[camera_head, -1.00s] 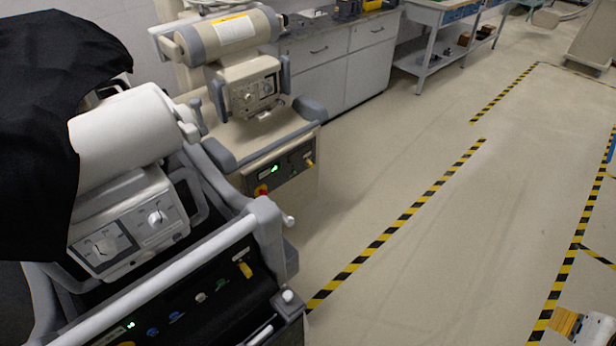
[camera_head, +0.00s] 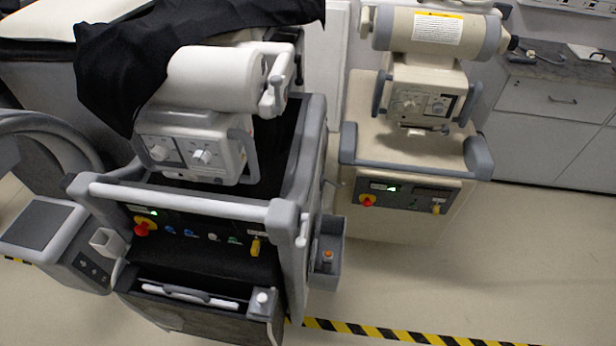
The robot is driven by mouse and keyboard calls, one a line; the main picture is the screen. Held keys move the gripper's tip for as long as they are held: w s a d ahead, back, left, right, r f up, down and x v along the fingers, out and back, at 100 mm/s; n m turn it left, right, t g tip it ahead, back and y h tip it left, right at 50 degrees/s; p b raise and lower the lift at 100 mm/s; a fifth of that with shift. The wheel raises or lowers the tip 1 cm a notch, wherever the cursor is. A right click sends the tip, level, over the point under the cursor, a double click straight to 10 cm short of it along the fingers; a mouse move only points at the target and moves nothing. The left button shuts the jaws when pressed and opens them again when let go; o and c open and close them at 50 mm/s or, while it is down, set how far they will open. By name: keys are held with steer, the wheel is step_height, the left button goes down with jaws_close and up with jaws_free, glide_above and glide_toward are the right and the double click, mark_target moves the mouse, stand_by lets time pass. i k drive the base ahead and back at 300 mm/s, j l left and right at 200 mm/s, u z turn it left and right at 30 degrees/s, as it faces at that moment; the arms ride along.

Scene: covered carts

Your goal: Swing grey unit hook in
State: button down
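The grey unit (camera_head: 283,215) is a cart with a white front handlebar, grey corner posts and a black control panel, left of centre in the head view. A white cylinder head (camera_head: 215,78) with a knobbed control box (camera_head: 195,152) sits on top, partly under a black cover (camera_head: 120,60). A white lever-like part (camera_head: 275,88) stands at the cylinder's right end. A small white peg (camera_head: 302,238) sticks out at the right front post. I cannot tell which of these, if either, is the hook. My gripper is not in view.
A beige unit (camera_head: 415,160) with its own cylinder (camera_head: 438,32) stands close behind to the right. A grey side bin (camera_head: 328,265) hangs on the grey unit's right side. Cabinets (camera_head: 550,125) line the back right. Floor at the lower right is clear, crossed by striped tape (camera_head: 400,334).

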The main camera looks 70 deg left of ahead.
mark_target(325, 180)
steer(key=i+j+u, duration=0.15)
steer(key=u, duration=0.35)
steer(key=i+u, duration=0.65)
steer(key=u, duration=0.3)
steer(key=i+l+u, duration=0.1)
steer(key=i+u, duration=0.15)
steer(key=u, duration=0.2)
steer(key=i+l+u, duration=0.2)
steer(key=u, duration=0.3)
steer(key=i+j+u, duration=0.1)
steer(key=i+u, duration=0.5)
steer(key=k+l+u, duration=0.2)
steer(key=k+u, duration=0.55)
steer(key=k, duration=0.2)
